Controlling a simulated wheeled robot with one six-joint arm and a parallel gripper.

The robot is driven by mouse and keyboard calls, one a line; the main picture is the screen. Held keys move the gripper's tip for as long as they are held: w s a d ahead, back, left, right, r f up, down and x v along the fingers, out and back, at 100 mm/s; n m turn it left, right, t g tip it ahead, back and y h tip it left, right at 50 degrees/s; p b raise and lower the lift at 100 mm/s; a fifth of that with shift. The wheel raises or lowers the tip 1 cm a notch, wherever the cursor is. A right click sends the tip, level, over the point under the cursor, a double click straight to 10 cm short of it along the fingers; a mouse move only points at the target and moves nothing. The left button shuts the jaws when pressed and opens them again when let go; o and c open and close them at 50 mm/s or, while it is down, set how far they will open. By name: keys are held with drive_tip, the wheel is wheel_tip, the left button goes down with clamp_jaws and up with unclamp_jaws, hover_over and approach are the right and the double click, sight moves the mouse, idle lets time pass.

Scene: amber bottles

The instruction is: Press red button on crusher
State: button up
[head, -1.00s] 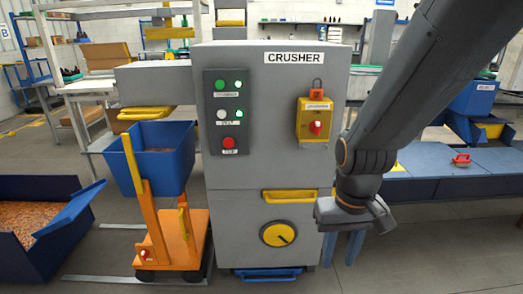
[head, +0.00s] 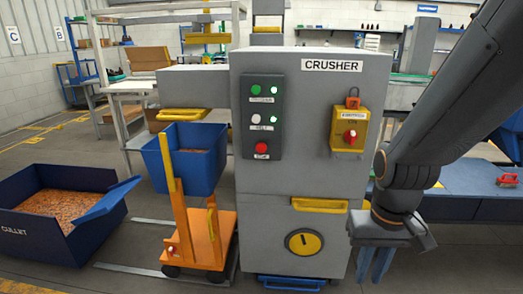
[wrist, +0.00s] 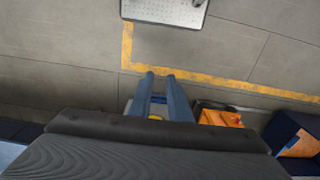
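The crusher (head: 300,180) is a tall grey cabinet in the middle of the head view. On its dark control panel (head: 276,104), at the left of its front, the red button (head: 261,148) sits lowest, with a small label under it. Green and white buttons are above it, beside lit green lamps. My gripper (head: 369,278) hangs low at the cabinet's right side, below and well right of the panel, pointing down. Its blue fingers in the wrist view (wrist: 160,75) are apart with nothing held between them. The red button is not in the wrist view.
A yellow box with a red knob (head: 350,137) is on the crusher's right front. An orange lift cart (head: 205,240) with a blue bin (head: 202,170) stands left of the crusher. A blue cullet container (head: 60,235) is farther left. A blue bench (head: 460,195) is at right.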

clamp_jaws()
idle(0.7)
idle(0.8)
